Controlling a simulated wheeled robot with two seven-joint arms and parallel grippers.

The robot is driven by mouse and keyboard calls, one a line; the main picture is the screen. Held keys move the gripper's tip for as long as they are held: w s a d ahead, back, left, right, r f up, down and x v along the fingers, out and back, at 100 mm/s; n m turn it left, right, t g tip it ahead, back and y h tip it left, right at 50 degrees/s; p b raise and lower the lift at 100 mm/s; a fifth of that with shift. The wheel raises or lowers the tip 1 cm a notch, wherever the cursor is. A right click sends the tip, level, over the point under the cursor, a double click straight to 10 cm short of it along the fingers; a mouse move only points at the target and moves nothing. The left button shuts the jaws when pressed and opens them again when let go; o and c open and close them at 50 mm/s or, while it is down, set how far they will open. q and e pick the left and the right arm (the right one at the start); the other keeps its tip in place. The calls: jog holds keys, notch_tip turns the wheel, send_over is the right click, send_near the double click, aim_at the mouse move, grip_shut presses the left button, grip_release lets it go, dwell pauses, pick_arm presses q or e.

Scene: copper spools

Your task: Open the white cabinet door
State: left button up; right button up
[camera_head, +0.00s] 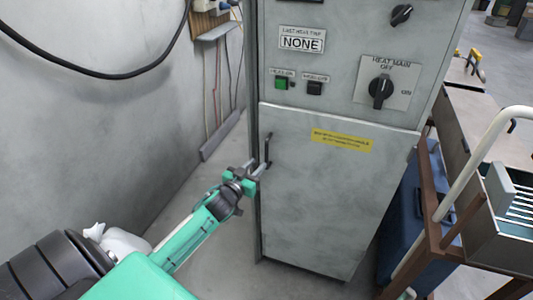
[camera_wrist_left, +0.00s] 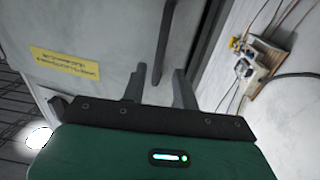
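The cabinet door (camera_head: 325,200) is the pale grey-white lower panel of a tall cabinet, and it looks closed. Its dark upright bar handle (camera_head: 268,149) is near the door's upper left edge. My left gripper (camera_head: 260,169) is at the lower part of this handle, coming from the left. In the left wrist view, the two fingers of my left gripper (camera_wrist_left: 159,88) stand apart, with the handle (camera_wrist_left: 163,45) showing in line with the gap between them. I cannot tell whether either finger touches it. My right gripper is in neither view.
The upper cabinet panel (camera_head: 345,50) carries knobs and a green button. A brown-framed cart (camera_head: 440,200) and a blue case (camera_head: 402,215) stand close on the right. A grey wall (camera_head: 90,130) with a hanging black cable is on the left. The floor beside the door's left edge is clear.

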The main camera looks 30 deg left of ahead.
aim_at(266, 155)
pick_arm(q)
jog(key=w, duration=0.7)
jog(key=shift+w+a+p, duration=0.15)
jog(key=shift+w+p, duration=0.05)
jog(key=shift+p, duration=0.2)
grip_shut()
